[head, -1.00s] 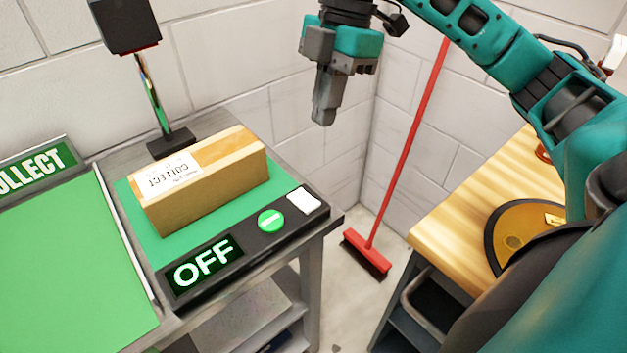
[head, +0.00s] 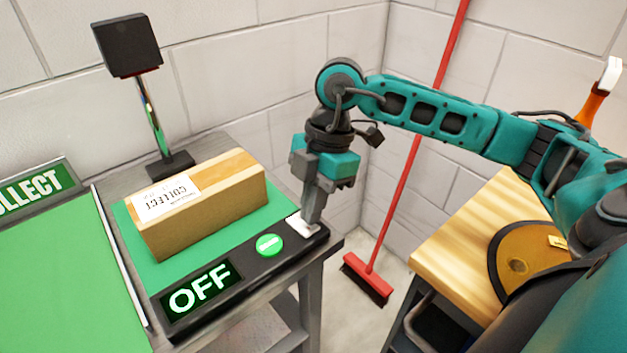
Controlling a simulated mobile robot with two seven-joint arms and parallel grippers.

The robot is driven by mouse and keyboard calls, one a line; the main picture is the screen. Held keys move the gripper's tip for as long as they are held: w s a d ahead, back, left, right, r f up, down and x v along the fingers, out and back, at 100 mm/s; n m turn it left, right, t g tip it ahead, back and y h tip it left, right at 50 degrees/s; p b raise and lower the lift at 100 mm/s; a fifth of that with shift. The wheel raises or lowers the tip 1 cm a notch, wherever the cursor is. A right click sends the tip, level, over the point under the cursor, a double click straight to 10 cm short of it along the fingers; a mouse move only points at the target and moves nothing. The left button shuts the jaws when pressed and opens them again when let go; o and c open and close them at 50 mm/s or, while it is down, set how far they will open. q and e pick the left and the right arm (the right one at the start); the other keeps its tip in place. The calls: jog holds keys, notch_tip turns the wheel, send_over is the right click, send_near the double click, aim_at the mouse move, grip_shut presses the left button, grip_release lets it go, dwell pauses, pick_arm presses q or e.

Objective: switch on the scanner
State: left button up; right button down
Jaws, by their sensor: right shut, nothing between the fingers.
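The scanner stands on a grey bench. Its black head (head: 127,45) sits on a shiny post behind a green pad (head: 130,225). Its black front panel (head: 240,278) has a display (head: 200,288) reading OFF, a round green button (head: 269,245) and a white rocker switch (head: 299,226) at the right end. My right gripper (head: 311,224) is shut and empty, pointing down with its fingertips at the white switch and hiding part of it. I cannot tell whether they touch it. My left gripper is not in view.
A cardboard box (head: 205,218) with a COLLECT label lies on the scanner pad. A green COLLECT area (head: 60,285) is at the left. A red broom (head: 367,278) leans in the corner. A wooden bench (head: 450,245) with a round brown object (head: 520,258) stands at the right.

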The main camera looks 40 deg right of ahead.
jog(key=shift+f, duration=0.45)
jog(key=shift+s, duration=0.1)
jog(key=shift+s+f, duration=0.2)
jog(key=shift+f, duration=0.25)
jog(key=shift+w+r, duration=0.35)
jog(key=shift+w, duration=0.45)
